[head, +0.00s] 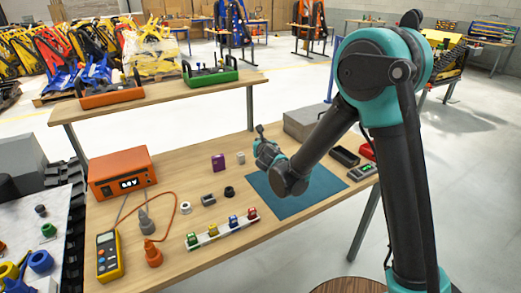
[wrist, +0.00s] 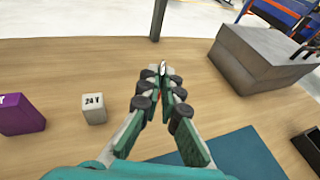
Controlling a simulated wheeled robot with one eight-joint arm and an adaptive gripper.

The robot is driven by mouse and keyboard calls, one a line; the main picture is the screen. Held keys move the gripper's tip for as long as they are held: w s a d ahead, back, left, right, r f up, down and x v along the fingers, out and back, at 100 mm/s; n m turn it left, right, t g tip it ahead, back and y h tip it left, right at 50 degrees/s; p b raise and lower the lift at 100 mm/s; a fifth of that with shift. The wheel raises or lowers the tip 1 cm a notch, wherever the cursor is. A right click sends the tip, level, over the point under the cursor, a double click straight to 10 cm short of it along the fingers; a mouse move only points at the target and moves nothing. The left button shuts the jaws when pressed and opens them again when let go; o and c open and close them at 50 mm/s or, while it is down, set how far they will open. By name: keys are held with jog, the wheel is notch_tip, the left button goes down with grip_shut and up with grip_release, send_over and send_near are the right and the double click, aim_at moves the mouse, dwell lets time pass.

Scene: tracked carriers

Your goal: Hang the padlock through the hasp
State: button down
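My gripper (wrist: 162,84) is over the back part of the wooden table. Its fingers are nearly together, with a small silver piece (wrist: 163,68) showing a little red between the tips. I cannot tell whether this is a padlock or a hasp. In the head view my gripper (head: 262,132) is left of the grey block, above the tabletop, and what it holds is too small to make out. A white strip (head: 223,232) at the table's front carries several small coloured padlock-like pieces, green, red and blue among them. I cannot pick out the hasp with certainty.
A teal mat (head: 312,194) lies below my arm. A grey block (wrist: 268,55) stands at the back right. A purple box (wrist: 22,114) and a white "24 V" block (wrist: 93,110) stand left. An orange meter box (head: 122,172), yellow multimeter (head: 109,256) and black tray (head: 344,156) are farther out.

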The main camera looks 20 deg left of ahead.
jog(key=shift+f, duration=1.95)
jog(key=shift+f, duration=0.1)
jog(key=c, duration=1.7)
grip_release()
jog(key=v, duration=1.2)
jog(key=shift+d, duration=0.15)
